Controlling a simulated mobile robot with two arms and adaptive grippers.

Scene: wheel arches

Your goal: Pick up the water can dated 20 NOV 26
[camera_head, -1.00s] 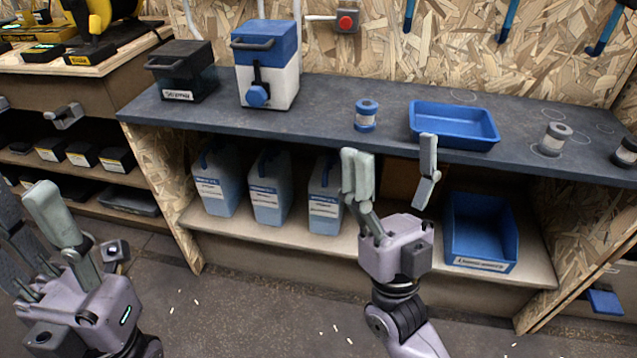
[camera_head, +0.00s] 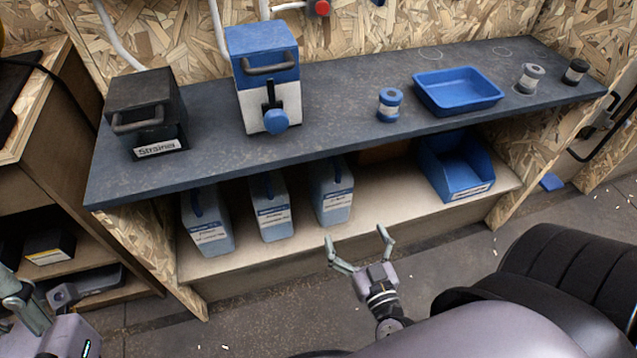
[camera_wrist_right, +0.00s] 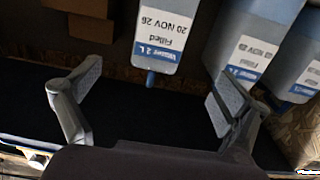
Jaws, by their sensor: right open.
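Three pale-blue water cans with white labels stand on the shelf under the dark counter. In the right wrist view, upside down, the nearest can's label reads 20 NOV 26 (camera_wrist_right: 168,32). By its place beside a brown box, this is the rightmost can (camera_head: 331,192) in the head view. The middle can (camera_head: 271,215) and left can (camera_head: 205,222) have labels too small to read there. My right gripper (camera_head: 358,242) is open and empty, in front of and below the rightmost can; its fingers (camera_wrist_right: 157,85) are spread apart. My left gripper (camera_head: 28,305) is partly cut off at the lower left.
A blue bin (camera_head: 456,175) stands on the shelf to the right. The counter (camera_head: 330,118) overhangs the cans and carries a strainer box (camera_head: 147,112), a blue-white container (camera_head: 266,85), spools and a blue tray (camera_head: 458,90). A wooden side panel (camera_head: 180,265) bounds the shelf's left.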

